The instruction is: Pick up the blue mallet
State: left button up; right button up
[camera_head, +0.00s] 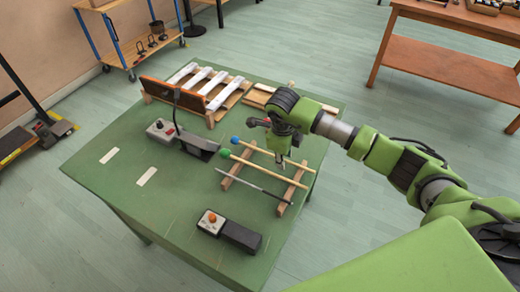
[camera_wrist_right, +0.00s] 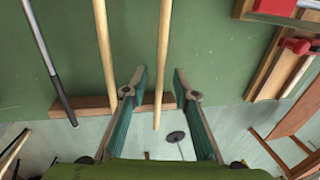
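The blue mallet has a blue head (camera_head: 235,139) and a pale wooden handle and lies across two wooden rails on the green table. The green-headed mallet (camera_head: 225,152) and a dark, thin stick (camera_head: 262,188) lie beside it on the rails. My right gripper (camera_head: 283,161) points down over the handles' right part. In the right wrist view my right gripper (camera_wrist_right: 160,76) is open, with one finger on each side of the blue mallet's handle (camera_wrist_right: 164,38); contact cannot be told. The green mallet's handle (camera_wrist_right: 104,50) is outside the fingers. The mallet heads are out of that view. My left gripper is not in view.
The table's left part is mostly clear.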

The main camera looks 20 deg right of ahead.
grip_shut()
jog(key=shift+r, duration=0.1)
